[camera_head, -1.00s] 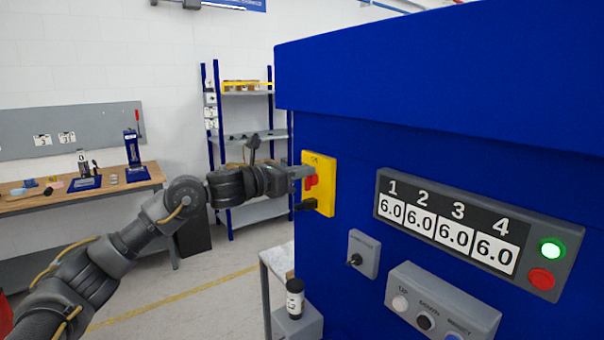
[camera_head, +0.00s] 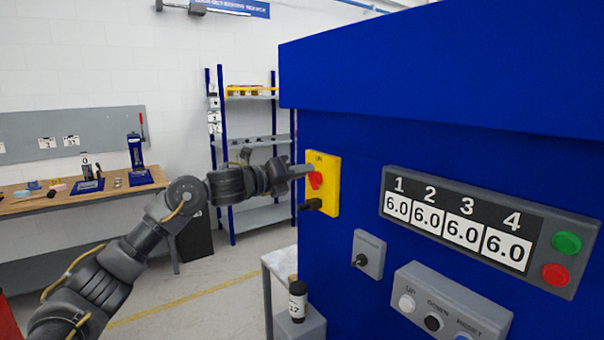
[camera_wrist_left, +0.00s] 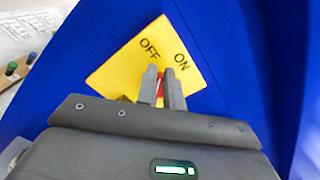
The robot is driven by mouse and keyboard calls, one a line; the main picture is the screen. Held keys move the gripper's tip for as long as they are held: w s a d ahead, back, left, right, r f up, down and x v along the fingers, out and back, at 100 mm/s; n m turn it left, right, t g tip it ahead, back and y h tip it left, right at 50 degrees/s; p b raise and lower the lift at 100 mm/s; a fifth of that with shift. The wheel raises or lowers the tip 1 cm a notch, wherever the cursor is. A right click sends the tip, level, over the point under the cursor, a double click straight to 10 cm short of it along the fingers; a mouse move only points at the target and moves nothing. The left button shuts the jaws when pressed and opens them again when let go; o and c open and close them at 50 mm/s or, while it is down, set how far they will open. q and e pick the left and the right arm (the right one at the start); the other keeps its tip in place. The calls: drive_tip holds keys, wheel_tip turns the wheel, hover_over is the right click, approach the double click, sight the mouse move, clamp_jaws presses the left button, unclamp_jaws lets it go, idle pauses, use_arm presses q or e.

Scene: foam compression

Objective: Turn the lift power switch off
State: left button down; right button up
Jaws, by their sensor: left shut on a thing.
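The lift power switch is a yellow plate (camera_head: 326,200) with a red handle (camera_head: 316,180) on the side of the blue machine. My left gripper (camera_head: 303,171) reaches it from the left. In the left wrist view, the yellow plate (camera_wrist_left: 116,73) shows the words OFF and ON. My left gripper's fingers (camera_wrist_left: 161,78) are shut on the red handle (camera_wrist_left: 159,92), which is mostly hidden between them. The fingertips lie between the two words. The handle's exact angle is hard to tell. My right gripper is not in view.
The blue machine (camera_head: 420,90) carries a display panel (camera_head: 385,180) reading 6.0 four times, with an unlit green lamp (camera_head: 566,242) and a red button (camera_head: 555,275). Below are a key switch (camera_head: 368,254) and a button box (camera_head: 470,300).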

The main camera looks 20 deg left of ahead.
use_arm(q)
drive_tip(key=shift+w+f+n+g+p, duration=0.15)
drive_tip(key=shift+f+n, duration=0.3)
drive_tip(key=shift+n, duration=1.1)
drive_tip(key=shift+f+n+g+p, duration=0.15)
drive_tip(key=shift+f+n, duration=0.35)
drive_tip(key=shift+n, duration=1.1)
drive_tip(key=shift+w+f+n+g+p, duration=0.15)
drive_tip(key=shift+f+n, duration=0.3)
drive_tip(key=shift+n, duration=1.1)
drive_tip(key=shift+s, duration=0.1)
drive_tip(key=c, duration=1.5)
unclamp_jaws()
drive_tip(key=shift+a, duration=0.1)
drive_tip(key=shift+t, duration=0.25)
drive_tip(key=shift+r+b+v, duration=0.15)
drive_tip(key=shift+b+v, duration=1)
drive_tip(key=shift+v, duration=1.55)
drive_tip(key=shift+r+b+v, duration=0.15)
drive_tip(key=shift+b+v, duration=0.95)
drive_tip(key=shift+v, duration=1.6)
drive_tip(key=shift+s, duration=0.1)
